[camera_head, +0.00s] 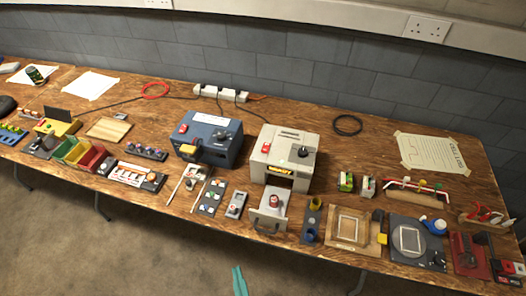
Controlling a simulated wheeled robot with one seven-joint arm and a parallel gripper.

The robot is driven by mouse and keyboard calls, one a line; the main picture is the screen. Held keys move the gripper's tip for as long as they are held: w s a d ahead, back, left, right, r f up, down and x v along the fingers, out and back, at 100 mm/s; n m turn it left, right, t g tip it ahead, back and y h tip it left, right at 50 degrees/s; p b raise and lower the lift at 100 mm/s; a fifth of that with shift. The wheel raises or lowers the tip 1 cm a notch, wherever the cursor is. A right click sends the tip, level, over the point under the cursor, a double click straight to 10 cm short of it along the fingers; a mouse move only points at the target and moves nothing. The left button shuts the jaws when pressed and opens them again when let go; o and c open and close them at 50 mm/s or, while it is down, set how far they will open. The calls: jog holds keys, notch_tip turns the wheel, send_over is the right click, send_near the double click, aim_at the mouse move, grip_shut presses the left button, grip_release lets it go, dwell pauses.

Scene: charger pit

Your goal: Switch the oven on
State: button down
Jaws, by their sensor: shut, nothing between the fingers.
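A light grey box (285,158), which looks like the oven, stands near the middle of the bench. A red switch (290,134) and a black knob (302,152) are on its top; I cannot tell the switch's position. Its front has a dark opening under a yellow label (279,170). A grey plate (268,222) in front of it bears a small red-topped piece (274,200). My gripper (239,272) shows only as teal fingertips at the bottom edge, shut and empty, well short of the bench. The rest of it is out of frame.
A blue box (210,142) with a red switch and yellow front part stands left of the grey one. Small fixtures line the bench's front edge on both sides. A white power strip (220,93) and cables lie behind. The floor before the bench is clear.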

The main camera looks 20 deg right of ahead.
jog(key=w+d+r+m+h, duration=0.1)
jog(key=w+d+r+h, duration=0.15)
jog(key=w, duration=0.55)
jog(key=w+d+r+m+h, duration=0.1)
jog(key=w+d, duration=0.2)
jog(key=w, duration=0.6)
jog(key=w+d+r+m+g+h, duration=0.2)
jog(key=w+d+r+m+h, duration=0.2)
jog(key=w+d+r, duration=0.3)
notch_tip(320, 180, up, 4)
jog(key=shift+w+r+m+h, duration=0.1)
jog(key=shift+w+m+h, duration=0.35)
jog(key=shift+w, duration=0.4)
jog(key=shift+d, duration=0.1)
send_over(263, 157)
jog(key=shift+s+a+f, duration=0.1)
jog(key=shift+s+f, duration=0.05)
jog(key=shift+f, duration=0.45)
jog(key=shift+s+a+f, duration=0.1)
jog(key=shift+s+f, duration=0.05)
jog(key=shift+f, duration=0.4)
jog(key=f, duration=0.3)
jog(key=shift+w+d, duration=0.15)
jog(key=shift+w, duration=0.1)
jog(key=shift+f, duration=0.6)
